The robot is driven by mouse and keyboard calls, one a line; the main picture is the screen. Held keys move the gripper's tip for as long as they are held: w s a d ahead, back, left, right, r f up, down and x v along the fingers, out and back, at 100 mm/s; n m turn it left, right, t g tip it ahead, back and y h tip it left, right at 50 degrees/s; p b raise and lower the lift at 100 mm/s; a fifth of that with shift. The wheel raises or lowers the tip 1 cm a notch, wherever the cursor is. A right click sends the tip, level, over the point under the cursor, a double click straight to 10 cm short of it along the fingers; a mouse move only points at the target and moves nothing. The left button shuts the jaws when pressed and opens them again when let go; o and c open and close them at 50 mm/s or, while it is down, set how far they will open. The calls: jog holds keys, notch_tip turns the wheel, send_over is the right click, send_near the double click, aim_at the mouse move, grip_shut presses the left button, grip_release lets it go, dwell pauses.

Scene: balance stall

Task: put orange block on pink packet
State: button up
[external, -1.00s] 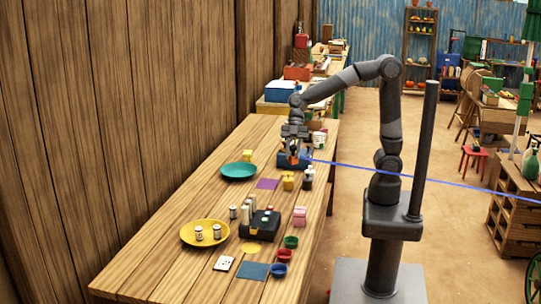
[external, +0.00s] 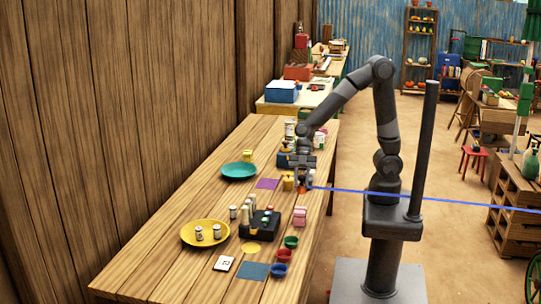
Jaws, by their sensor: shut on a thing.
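My gripper (external: 304,184) points down over the right side of the long wooden table. It is shut on the small orange block (external: 303,188), which shows only in part between the fingers. The pink packet (external: 299,217) stands on the table nearer the camera, apart from the gripper and the block. I cannot tell how high the block is above the table.
A yellow plate (external: 190,238) and teal plate (external: 239,166) are further left.

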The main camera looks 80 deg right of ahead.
jog(key=a+f, duration=0.2)
jog(key=a, duration=0.1)
jog(key=shift+f, duration=1.95)
jog(key=o, duration=1)
jog(key=shift+f, duration=0.1)
